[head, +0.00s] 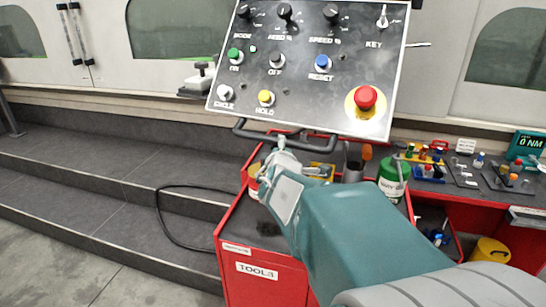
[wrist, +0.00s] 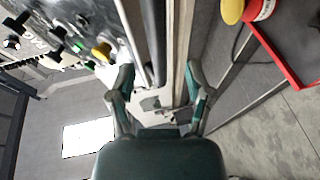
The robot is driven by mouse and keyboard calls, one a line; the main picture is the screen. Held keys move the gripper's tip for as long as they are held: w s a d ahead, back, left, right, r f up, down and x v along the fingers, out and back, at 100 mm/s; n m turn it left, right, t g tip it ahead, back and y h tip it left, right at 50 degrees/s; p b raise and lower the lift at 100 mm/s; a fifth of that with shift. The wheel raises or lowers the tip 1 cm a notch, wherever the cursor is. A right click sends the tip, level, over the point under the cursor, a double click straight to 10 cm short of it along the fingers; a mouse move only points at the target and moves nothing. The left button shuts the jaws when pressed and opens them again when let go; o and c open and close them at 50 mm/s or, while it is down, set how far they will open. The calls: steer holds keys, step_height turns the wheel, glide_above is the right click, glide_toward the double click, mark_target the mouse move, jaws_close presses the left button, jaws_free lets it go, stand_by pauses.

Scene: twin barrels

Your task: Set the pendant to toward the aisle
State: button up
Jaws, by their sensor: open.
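The pendant (head: 305,75) is a grey control panel with knobs, coloured buttons and a red emergency stop. It stands tilted at the top middle of the head view, its face toward me. A dark handle bar (head: 330,148) runs along its lower edge. The pendant also shows at upper left in the wrist view (wrist: 120,32). My gripper (head: 283,160) is just below the handle bar in the head view, its fingers partly hidden by my arm. In the wrist view its two fingers (wrist: 160,72) are apart, with a long edge or bar between them. I cannot tell whether they touch it.
A red tool cart (head: 262,280) stands below the pendant, with a green-labelled container (head: 391,180) and tools on top. A red bench (head: 490,195) with small parts is at right. Grey steps (head: 100,170) and a black cable (head: 160,215) lie left. Floor at lower left is clear.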

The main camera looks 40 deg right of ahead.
steer(key=shift+v, duration=2.6)
